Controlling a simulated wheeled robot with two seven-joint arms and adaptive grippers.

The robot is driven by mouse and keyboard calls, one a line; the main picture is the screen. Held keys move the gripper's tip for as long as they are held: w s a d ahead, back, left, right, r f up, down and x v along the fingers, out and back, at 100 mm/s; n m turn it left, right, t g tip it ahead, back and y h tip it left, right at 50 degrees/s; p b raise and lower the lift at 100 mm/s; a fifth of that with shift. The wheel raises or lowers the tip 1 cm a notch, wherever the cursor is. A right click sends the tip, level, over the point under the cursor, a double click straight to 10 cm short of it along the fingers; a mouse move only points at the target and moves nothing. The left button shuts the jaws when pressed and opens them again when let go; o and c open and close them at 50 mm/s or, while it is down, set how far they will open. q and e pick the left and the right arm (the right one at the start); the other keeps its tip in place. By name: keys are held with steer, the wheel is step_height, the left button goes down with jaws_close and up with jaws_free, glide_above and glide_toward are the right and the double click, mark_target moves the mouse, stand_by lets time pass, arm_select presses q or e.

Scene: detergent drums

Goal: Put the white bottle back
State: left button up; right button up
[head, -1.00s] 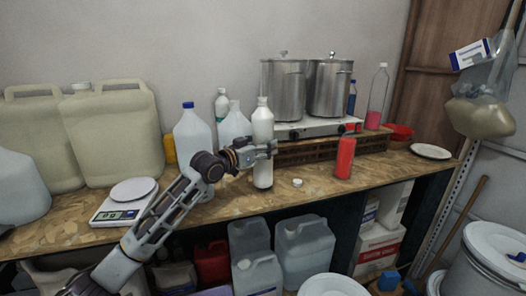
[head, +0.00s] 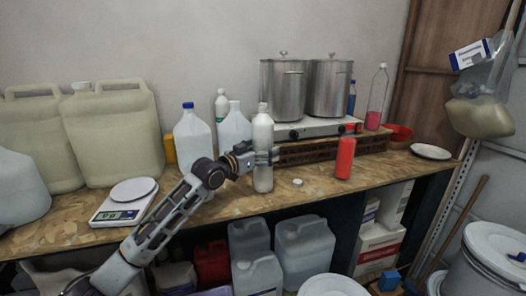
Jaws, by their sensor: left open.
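The white bottle (head: 263,133) stands upright on the wooden worktop, in front of the clear jugs and left of the stove. My left gripper (head: 264,157) is at the bottle's middle, with its fingers around it and open. Part of the bottle's body is hidden behind the fingers. My right gripper is not in view.
A small white cap (head: 297,182) and a red bottle (head: 344,158) are on the worktop to the right. Clear jugs (head: 193,130) stand close behind my left arm. A scale (head: 124,203) is at the left. Steel pots (head: 283,90) stand on the stove.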

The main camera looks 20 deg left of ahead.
arm_select(q)
steer(key=shift+r, duration=0.15)
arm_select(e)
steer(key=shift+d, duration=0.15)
arm_select(q)
steer(key=v, duration=1.2)
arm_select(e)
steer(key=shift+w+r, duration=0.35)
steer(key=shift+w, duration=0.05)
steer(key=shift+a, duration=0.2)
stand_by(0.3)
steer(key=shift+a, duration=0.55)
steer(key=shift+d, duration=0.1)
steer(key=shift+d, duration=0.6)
